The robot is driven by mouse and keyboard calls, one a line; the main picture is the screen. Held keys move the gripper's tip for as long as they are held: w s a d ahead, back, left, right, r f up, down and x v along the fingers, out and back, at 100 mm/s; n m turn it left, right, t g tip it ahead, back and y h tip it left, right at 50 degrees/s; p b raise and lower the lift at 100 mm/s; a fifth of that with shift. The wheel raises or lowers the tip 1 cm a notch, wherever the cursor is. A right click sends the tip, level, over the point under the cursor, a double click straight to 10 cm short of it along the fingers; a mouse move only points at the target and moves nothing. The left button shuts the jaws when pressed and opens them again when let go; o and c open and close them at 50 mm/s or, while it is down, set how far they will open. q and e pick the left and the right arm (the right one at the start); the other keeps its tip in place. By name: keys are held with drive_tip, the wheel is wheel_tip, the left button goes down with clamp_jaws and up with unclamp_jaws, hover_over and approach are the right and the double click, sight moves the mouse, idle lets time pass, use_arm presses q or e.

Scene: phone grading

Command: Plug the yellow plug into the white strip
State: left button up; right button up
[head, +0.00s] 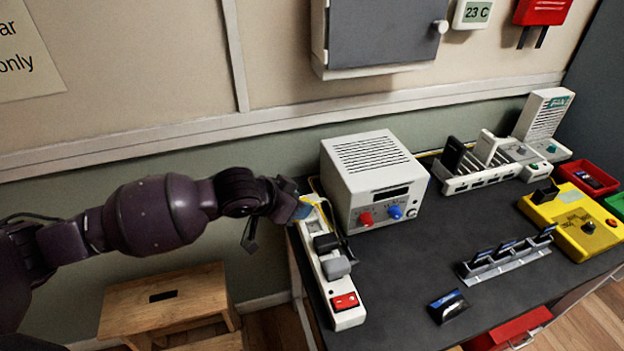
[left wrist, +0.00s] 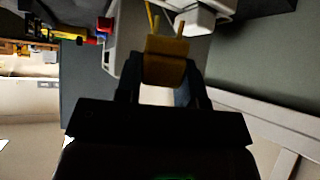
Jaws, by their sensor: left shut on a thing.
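The white strip (head: 348,319) lies along the left edge of the dark table, with a black plug (head: 326,243) and a grey plug (head: 336,267) in it and a red switch at its near end. My left gripper (head: 300,207) is at the strip's far end. In the left wrist view it is shut on the yellow plug (left wrist: 165,62), whose two prongs show bare, pointing away from the gripper. In the head view only a little yellow (head: 312,198) shows by the gripper, and the gap to the strip cannot be judged. My right gripper is not in view.
A white power unit (head: 372,178) with red and blue knobs stands just right of the strip. A cable runs between them. A card rack (head: 505,262), a yellow device (head: 575,225) and a white dock (head: 480,178) stand further right. A wooden stool (head: 165,297) is below left.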

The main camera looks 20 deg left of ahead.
use_arm(q)
drive_tip(key=r+m+h, duration=0.1)
drive_tip(key=w+d+r+m+h, duration=0.1)
drive_tip(key=w+d+r+m+g+h, duration=0.1)
drive_tip(key=r, duration=0.1)
drive_tip(key=shift+w+d+m+h, duration=0.2)
drive_tip(key=shift+d+m+h, duration=0.05)
drive_tip(key=shift+m+h, duration=0.15)
drive_tip(key=shift+w+d+r+m+h, duration=0.15)
drive_tip(key=shift+r+m+h, duration=0.2)
drive_tip(key=shift+h, duration=0.25)
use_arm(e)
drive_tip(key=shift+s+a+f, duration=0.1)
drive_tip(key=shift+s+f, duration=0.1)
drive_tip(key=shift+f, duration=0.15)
use_arm(q)
drive_tip(key=shift+f, duration=0.1)
